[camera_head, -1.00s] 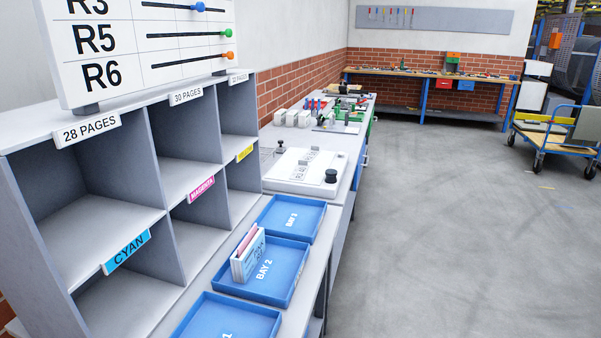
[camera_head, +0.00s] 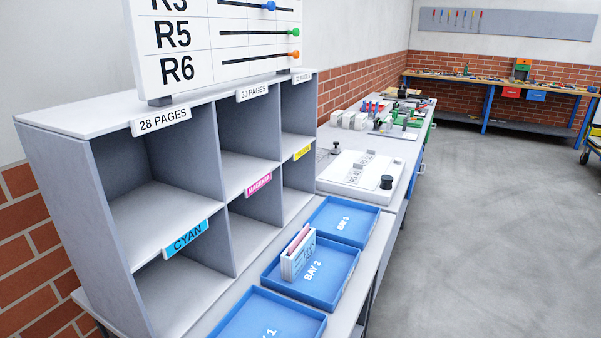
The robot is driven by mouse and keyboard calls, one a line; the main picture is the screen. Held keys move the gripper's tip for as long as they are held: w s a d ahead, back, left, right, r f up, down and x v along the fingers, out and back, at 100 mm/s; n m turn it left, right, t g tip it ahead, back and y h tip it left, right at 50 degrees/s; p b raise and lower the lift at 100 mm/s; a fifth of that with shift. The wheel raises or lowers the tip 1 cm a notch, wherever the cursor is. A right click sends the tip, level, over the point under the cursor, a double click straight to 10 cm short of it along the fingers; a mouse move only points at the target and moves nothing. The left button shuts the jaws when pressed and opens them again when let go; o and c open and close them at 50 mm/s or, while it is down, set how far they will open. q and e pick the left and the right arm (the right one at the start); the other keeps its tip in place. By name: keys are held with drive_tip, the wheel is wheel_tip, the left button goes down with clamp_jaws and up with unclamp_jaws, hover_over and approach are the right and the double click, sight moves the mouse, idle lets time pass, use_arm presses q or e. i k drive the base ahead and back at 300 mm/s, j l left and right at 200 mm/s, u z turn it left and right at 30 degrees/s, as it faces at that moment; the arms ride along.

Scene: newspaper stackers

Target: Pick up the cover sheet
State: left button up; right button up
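I cannot make out a sheet marked as the cover sheet. A small white and light-blue holder (camera_head: 299,257) with printed sides stands upright in the blue tray marked BAY 2 (camera_head: 341,286). A pink sheet edge (camera_head: 299,238) shows at its top, with pale material beside it. Whether the pink piece is the cover sheet I cannot tell. Neither of my grippers is in view.
A grey pigeonhole shelf (camera_head: 105,185) with CYAN, MAGENTA and yellow labels stands at left, its visible compartments empty. BAY 1 (camera_head: 311,326) and BAY 3 (camera_head: 375,233) trays flank BAY 2. A white board device (camera_head: 335,180) lies behind. Open floor is at right.

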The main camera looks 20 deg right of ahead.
sight(355, 174)
drive_tip(key=i+l+u, duration=0.1)
drive_tip(key=l+u, duration=0.65)
drive_tip(key=l, duration=0.15)
drive_tip(key=l+u, duration=0.35)
drive_tip(key=l, duration=0.15)
